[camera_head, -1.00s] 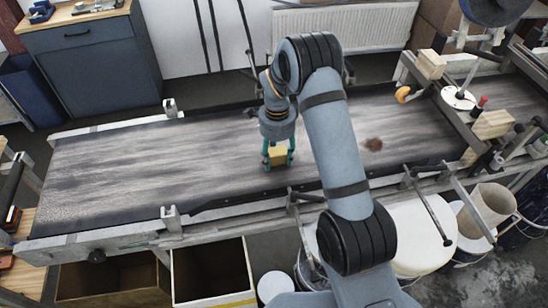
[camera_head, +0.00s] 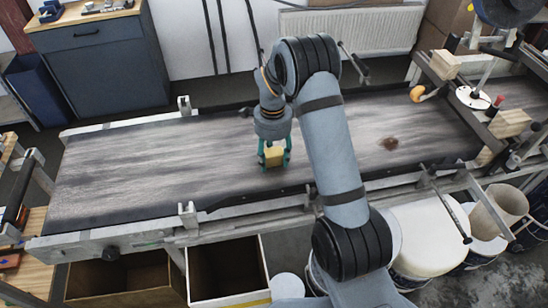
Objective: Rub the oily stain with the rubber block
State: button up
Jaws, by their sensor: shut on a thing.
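My gripper (camera_head: 273,162) has green fingers and is shut on the rubber block (camera_head: 274,156), a small yellow-tan block. It is over the middle of the grey streaked conveyor belt (camera_head: 140,170). I cannot tell whether the block touches the belt. The oily stain (camera_head: 390,143) is a small dark brown spot on the belt, to the right of my gripper and beyond my arm. The stain is uncovered, and a stretch of belt lies between it and the block, partly hidden by my arm.
Metal rails edge the belt, with upright brackets (camera_head: 188,215) along them. At the right stand a frame with wooden blocks (camera_head: 445,65), an orange-handled part (camera_head: 417,94) and a white disc (camera_head: 473,98). Open boxes (camera_head: 228,268) and white buckets (camera_head: 425,240) stand below the front edge.

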notch_tip(320, 180, up, 2)
jog(key=shift+w+r, duration=0.1)
jog(key=shift+r, duration=0.05)
jog(key=shift+d+r+p, duration=0.35)
jog(key=shift+r+p, duration=0.35)
jog(key=shift+r, duration=0.1)
notch_tip(320, 180, up, 2)
jog(key=shift+a+r+p, duration=0.1)
jog(key=shift+a+p, duration=0.05)
jog(key=shift+p, duration=0.6)
jog(key=shift+r+p, duration=0.55)
jog(key=shift+r, duration=0.35)
